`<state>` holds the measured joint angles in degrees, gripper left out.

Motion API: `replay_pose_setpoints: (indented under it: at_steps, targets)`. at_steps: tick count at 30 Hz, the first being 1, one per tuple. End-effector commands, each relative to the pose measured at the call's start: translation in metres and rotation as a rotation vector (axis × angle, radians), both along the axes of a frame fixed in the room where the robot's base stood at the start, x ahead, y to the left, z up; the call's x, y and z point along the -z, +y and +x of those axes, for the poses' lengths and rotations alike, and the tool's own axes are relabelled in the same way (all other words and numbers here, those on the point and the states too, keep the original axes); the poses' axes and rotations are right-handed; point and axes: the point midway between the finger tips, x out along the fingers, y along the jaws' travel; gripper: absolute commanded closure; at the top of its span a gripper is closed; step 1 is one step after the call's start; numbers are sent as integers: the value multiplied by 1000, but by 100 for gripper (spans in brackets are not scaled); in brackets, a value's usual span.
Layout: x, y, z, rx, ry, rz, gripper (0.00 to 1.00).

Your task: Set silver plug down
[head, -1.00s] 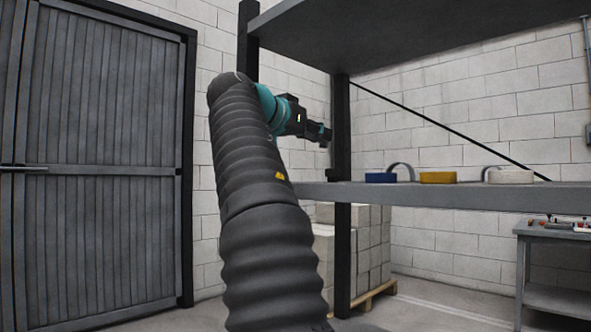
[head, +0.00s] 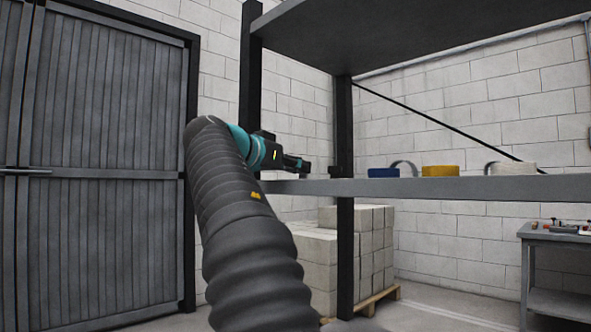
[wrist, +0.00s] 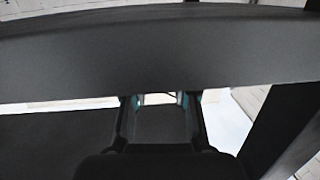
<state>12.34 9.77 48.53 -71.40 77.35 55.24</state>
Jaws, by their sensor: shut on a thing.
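My gripper (head: 302,167) is near the left part of the grey shelf board (head: 460,187), just left of the dark upright, at about the board's height in the head view. I cannot tell whether the plug touches the board.
An upper shelf (head: 420,35) hangs above. Pale blocks on a pallet (head: 376,300) are below. A workbench (head: 560,235) stands right.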

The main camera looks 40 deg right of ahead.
Motion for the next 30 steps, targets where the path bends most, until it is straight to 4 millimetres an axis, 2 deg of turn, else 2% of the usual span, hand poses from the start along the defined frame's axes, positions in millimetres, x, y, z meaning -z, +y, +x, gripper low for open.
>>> replay_pose_setpoints:
  at_steps: [7,8,10,23,30]
  targets:
    - [5,0,0,0,0,0,100]
    - [3,0,0,0,0,0,65]
    - [3,0,0,0,0,1,48]
    - [-2,2,0,-1,0,0,47]
    - [-6,43,-5,-5,0,0,47]
